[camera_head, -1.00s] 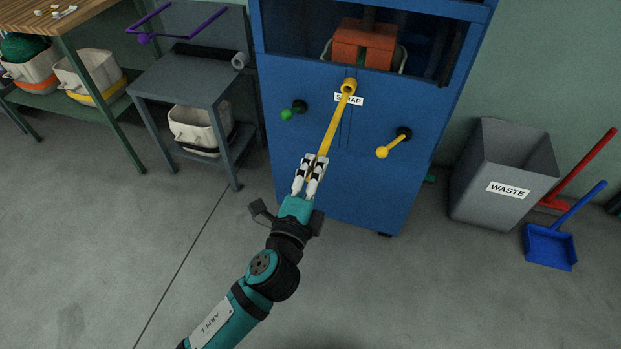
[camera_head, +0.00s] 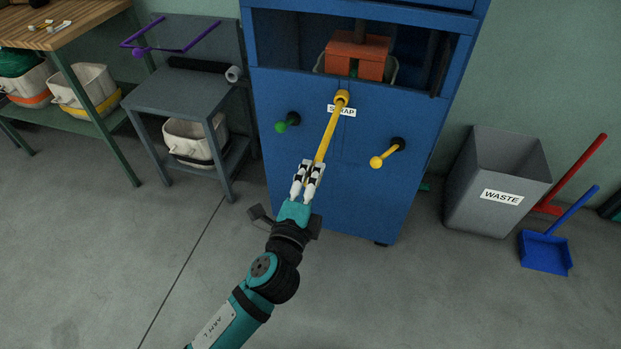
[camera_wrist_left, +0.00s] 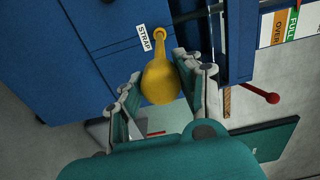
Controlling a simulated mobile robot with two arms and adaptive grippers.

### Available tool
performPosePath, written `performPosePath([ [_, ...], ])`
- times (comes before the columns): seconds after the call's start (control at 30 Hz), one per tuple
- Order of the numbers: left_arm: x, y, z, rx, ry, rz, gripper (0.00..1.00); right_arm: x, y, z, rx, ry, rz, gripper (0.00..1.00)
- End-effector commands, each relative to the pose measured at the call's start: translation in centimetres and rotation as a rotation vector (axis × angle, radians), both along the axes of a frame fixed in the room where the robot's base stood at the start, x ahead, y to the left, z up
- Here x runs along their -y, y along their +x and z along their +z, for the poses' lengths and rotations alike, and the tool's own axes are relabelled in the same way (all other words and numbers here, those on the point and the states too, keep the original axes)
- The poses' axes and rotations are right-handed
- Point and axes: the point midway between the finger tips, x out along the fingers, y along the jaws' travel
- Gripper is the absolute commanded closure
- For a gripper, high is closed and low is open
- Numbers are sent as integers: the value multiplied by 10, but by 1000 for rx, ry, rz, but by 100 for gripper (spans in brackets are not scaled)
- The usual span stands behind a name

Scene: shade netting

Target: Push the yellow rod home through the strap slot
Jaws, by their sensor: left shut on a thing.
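The yellow rod (camera_head: 328,132) slants up from my gripper to a yellow collar (camera_head: 342,97) on the front of the blue machine (camera_head: 340,190). A white label (camera_head: 348,112) lies right behind the collar, partly covered by it; it reads STRAP in the left wrist view (camera_wrist_left: 144,38). My left gripper (camera_head: 314,166) is shut on the rod's near end. In the left wrist view the rod's thick rounded end (camera_wrist_left: 160,82) sits between the fingers, its far end at the collar. The slot's inside is hidden. My right gripper is not in view.
A green knob (camera_head: 282,126) sticks out left of the rod and a yellow-knobbed lever (camera_head: 378,161) right of it. A grey waste bin (camera_head: 497,180) and blue dustpan (camera_head: 545,252) stand at the right. A grey side table (camera_head: 180,95) stands left. The floor in front is clear.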

Motion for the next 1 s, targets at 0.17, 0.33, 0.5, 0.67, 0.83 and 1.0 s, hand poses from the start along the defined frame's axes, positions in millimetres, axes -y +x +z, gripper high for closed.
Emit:
performPosePath([
  [0.17, 0, 0, 1, 2, -1, 0, 100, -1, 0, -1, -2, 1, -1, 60],
  [0.33, 1, 3, 1, 1, 0, 0, 100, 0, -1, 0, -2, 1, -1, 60],
  [0.5, 2, 6, 0, 1, 0, 0, 100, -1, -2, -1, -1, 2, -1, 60],
  [0.67, 2, 6, 0, 1, 0, 0, 100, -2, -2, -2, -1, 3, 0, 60],
  [0.83, 2, 6, 0, 2, -1, 0, 100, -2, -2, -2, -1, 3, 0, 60],
  [1.0, 3, 9, 1, 4, -1, 0, 100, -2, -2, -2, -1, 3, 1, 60],
])
